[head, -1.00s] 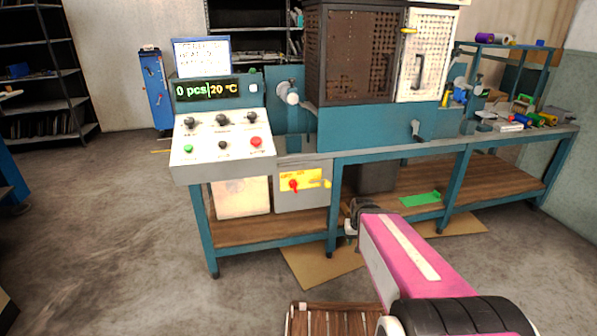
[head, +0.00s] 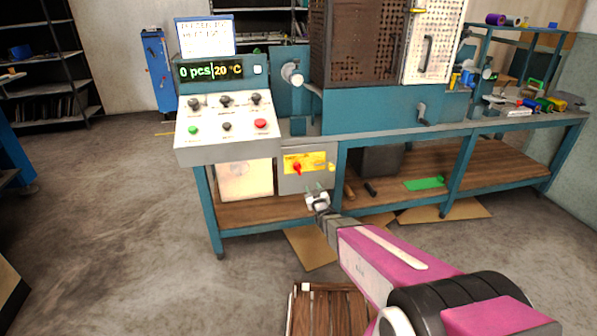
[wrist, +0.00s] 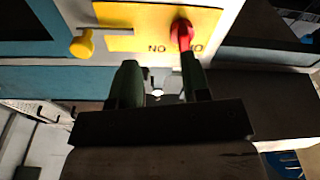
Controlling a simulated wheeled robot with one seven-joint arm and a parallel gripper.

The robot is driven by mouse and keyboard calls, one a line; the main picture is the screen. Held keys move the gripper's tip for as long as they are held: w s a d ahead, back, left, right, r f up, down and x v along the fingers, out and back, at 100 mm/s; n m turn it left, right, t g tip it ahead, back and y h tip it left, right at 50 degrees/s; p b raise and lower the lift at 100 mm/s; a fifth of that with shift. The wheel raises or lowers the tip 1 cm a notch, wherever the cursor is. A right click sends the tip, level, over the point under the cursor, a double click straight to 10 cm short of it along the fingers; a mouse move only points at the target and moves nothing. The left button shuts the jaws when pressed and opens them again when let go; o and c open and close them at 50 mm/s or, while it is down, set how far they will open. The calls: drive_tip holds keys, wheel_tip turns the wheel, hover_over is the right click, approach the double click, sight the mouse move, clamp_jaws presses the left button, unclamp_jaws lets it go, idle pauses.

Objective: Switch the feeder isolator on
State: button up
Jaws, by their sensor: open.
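The feeder isolator is a red rotary handle (head: 297,168) on a yellow plate (head: 318,158), on the front of a grey box (head: 295,184) under the bench. In the wrist view the red handle (wrist: 182,34) stands at top right, on the yellow plate (wrist: 140,18) with dark lettering. My gripper (head: 317,189) is open and empty, just below and right of the handle in the head view. In the wrist view one finger of my gripper (wrist: 160,72) overlaps the handle's lower end; I cannot tell whether they touch.
A control panel (head: 226,130) with knobs and buttons overhangs above left. A bench leg (head: 340,180) stands right of the box. Dark-handled tools and a green piece (head: 424,184) lie on the lower shelf.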

sight(299, 172)
drive_tip(key=w+a+r, duration=0.1)
drive_tip(key=w+a, duration=0.1)
drive_tip(key=w+a+r+n+t+y, duration=0.1)
drive_tip(key=w+a+r, duration=0.1)
drive_tip(key=w, duration=0.1)
drive_tip(key=w+a+r+t+y, duration=0.1)
drive_tip(key=w+a, duration=0.2)
drive_tip(key=shift+w+r, duration=0.15)
drive_tip(key=shift+r, duration=0.1)
idle(0.4)
